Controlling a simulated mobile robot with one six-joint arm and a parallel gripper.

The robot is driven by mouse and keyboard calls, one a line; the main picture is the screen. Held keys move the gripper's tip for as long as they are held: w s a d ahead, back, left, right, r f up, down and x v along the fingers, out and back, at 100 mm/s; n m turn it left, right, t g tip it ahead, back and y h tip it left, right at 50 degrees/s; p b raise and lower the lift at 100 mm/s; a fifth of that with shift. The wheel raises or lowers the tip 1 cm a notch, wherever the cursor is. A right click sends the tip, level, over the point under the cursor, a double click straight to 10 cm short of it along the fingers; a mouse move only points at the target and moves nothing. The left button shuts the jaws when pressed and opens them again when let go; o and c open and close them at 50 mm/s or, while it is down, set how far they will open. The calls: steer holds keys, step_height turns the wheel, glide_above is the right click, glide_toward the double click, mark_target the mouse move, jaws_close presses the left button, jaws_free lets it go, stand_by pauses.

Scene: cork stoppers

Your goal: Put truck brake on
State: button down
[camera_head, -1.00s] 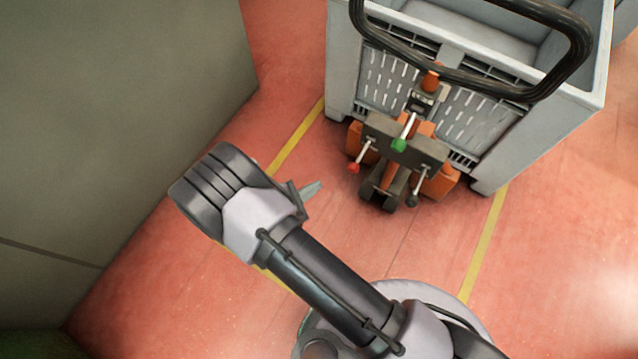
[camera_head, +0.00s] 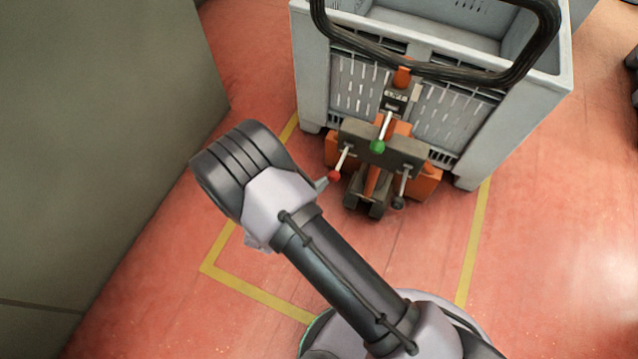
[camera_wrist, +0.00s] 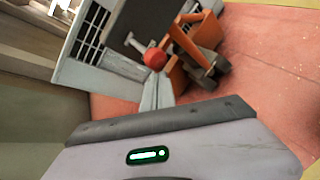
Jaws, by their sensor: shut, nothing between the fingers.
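The orange pallet truck (camera_head: 372,182) stands against a grey crate. Its dark cross plate (camera_head: 392,150) carries three levers: one with a red knob (camera_head: 334,176) at left, one with a green knob (camera_head: 377,147) in the middle, and one with a black knob (camera_head: 397,203) at right.
The grey crate (camera_head: 465,120) stands behind the truck, and the black loop handle (camera_head: 445,72) arches above the levers. A grey-green wall or cabinet (camera_head: 100,130) is at left. Yellow lines (camera_head: 255,292) mark the red floor (camera_head: 420,255), which is open around the truck's front.

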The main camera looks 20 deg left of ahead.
step_height(320, 180, up, 7)
steer(key=w+g+p, duration=0.1)
steer(key=g+p, duration=0.4)
steer(key=p, duration=0.3)
steer(key=shift+w+g+y, duration=0.2)
steer(key=shift+g+y, duration=0.1)
steer(key=shift+y, duration=0.1)
steer(key=shift+d+r, duration=0.1)
steer(key=shift+r, duration=0.1)
steer(key=shift+r+p, duration=0.5)
steer(key=shift+r, duration=0.2)
